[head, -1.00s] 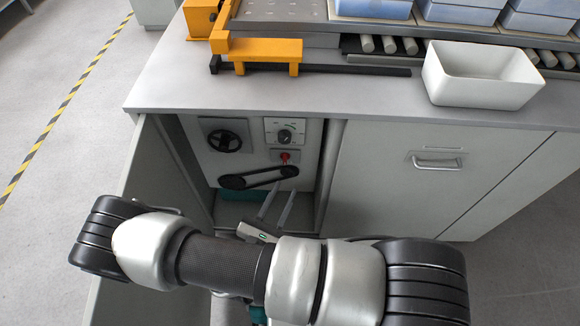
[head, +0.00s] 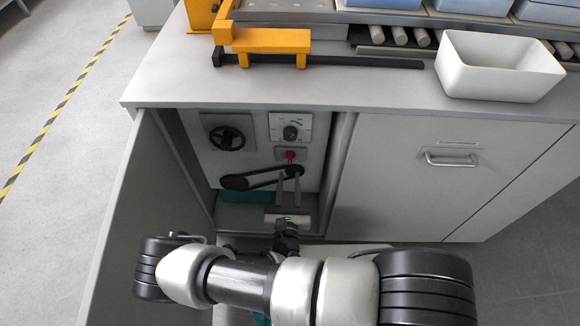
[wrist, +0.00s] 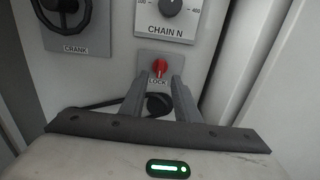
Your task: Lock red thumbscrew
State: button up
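The red thumbscrew (head: 290,155) sits on a small grey plate under the dial inside the open cabinet. In the wrist view the red thumbscrew (wrist: 159,66) shows above the label "LOCK", just beyond and between my fingertips. My gripper (head: 289,177) is open, its two fingers pointing up toward the thumbscrew from below. The fingers also show in the wrist view (wrist: 160,84), apart with nothing held between them. I cannot tell the exact gap left between fingertips and thumbscrew.
A dial marked "CHAIN N" (head: 291,132) is above the thumbscrew. A black crank handwheel (head: 227,138) is to the left. A black belt loop (head: 250,179) lies below, close to the fingers. The open cabinet door (head: 140,215) stands at left, and the worktop edge overhangs above.

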aim_at(290, 160)
jog(key=w+b, duration=0.1)
jog(key=w, duration=0.5)
jog(key=shift+d, duration=0.1)
jog(key=shift+c, duration=0.4)
grip_shut()
